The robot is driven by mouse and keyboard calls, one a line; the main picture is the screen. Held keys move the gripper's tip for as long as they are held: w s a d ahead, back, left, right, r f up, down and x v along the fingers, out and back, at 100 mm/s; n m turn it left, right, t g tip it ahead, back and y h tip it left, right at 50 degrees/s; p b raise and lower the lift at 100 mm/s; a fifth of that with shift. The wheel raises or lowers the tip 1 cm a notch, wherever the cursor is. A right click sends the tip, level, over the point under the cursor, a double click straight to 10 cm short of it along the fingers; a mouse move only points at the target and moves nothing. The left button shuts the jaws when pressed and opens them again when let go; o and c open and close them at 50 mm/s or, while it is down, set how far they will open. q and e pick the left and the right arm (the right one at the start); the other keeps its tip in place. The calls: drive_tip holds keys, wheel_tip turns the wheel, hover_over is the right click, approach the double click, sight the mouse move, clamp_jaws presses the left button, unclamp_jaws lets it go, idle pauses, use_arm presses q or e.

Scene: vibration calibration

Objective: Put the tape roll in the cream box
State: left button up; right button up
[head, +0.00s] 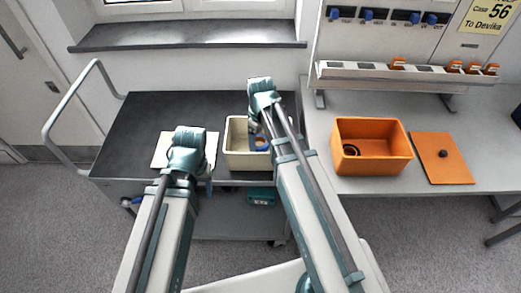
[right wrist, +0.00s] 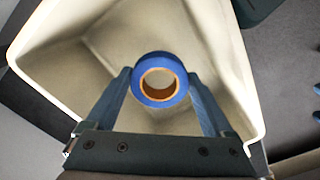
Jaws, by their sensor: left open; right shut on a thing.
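The tape roll (right wrist: 159,80) is a blue ring with a tan core. In the right wrist view it sits between the fingers of my right gripper (right wrist: 159,84), which is shut on it. The cream box (right wrist: 85,75) is open below, its walls around the roll; I cannot tell the exact height of the roll over its floor. In the head view the cream box (head: 236,152) stands on the dark cart, and the blue roll (head: 262,143) shows partly behind my right arm. My left gripper (head: 187,158) is open over the cart, left of the box.
A flat cream panel (head: 161,152) lies on the cart (head: 130,120), partly under my left gripper. On the grey bench at right stand an orange box (head: 372,128) with a dark ring inside and an orange lid (head: 441,168) with a black knob. A rack (head: 405,74) stands behind.

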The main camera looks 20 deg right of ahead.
sight(260, 142)
drive_tip(key=shift+f+b, duration=1.7)
drive_tip(key=shift+f, duration=0.1)
drive_tip(key=shift+f, duration=0.25)
drive_tip(key=o, duration=1.1)
drive_tip(key=shift+r, duration=0.1)
drive_tip(key=shift+r, duration=0.1)
wheel_tip(260, 142, up, 12)
drive_tip(key=p, duration=1.2)
drive_tip(key=shift+r, duration=0.1)
drive_tip(key=s+a+m+h, duration=0.1)
drive_tip(key=s+a+m, duration=0.2)
drive_tip(key=s+a, duration=0.7)
drive_tip(key=s, duration=0.4)
drive_tip(key=shift+a, duration=0.35)
drive_tip(key=shift+w, duration=0.1)
